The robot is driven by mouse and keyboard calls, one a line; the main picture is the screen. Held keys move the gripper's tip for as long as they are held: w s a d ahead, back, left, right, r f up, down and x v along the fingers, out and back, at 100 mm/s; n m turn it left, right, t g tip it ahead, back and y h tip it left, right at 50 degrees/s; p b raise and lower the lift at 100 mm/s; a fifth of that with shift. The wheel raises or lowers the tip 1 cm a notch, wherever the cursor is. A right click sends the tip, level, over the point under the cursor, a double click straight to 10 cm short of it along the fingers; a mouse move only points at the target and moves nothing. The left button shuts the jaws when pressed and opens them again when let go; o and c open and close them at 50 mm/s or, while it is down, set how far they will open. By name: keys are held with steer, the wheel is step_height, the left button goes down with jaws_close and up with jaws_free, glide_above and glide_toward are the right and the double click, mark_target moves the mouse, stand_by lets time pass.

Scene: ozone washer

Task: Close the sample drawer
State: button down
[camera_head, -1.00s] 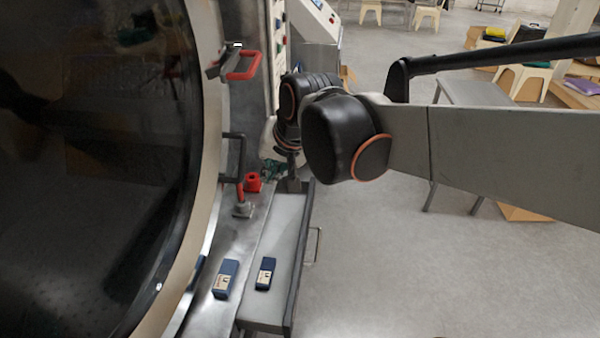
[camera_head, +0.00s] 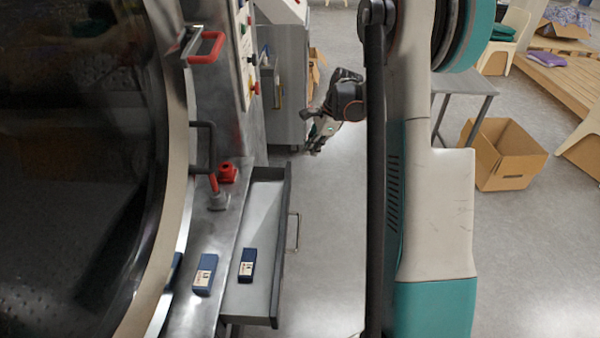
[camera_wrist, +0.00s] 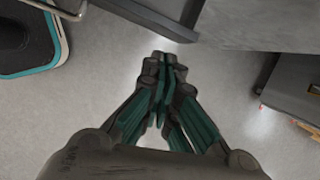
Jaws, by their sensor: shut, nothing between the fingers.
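The sample drawer (camera_head: 262,215) is pulled out from the washer's front, with its handle (camera_head: 292,232) on the outer face. A blue box with a pale label (camera_head: 247,265) lies in the drawer. My gripper (camera_head: 316,146) is beyond the drawer's far end, to the right of the machine, apart from the drawer and handle. In the wrist view my gripper (camera_wrist: 163,88) has its fingers together over the floor, with nothing between them. A grey edge, which I cannot identify surely, runs along the top of that view.
A red-handled latch (camera_head: 206,47) juts out above. A grey cabinet (camera_head: 284,95) stands behind. A cardboard box (camera_head: 503,154) sits on the floor at right.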

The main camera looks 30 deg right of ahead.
steer(key=d+f+m, duration=0.2)
steer(key=d+f, duration=0.3)
steer(key=w+a+f+b, duration=0.4)
steer(key=a+f, duration=0.2)
steer(key=f, duration=0.3)
steer(key=shift+a+y+b, duration=0.3)
steer(key=shift+b, duration=0.05)
glide_above(258, 184)
steer(key=s+d, duration=0.1)
steer(key=d, duration=0.1)
steer(key=shift+s+a, duration=0.1)
steer(key=shift+a, duration=0.05)
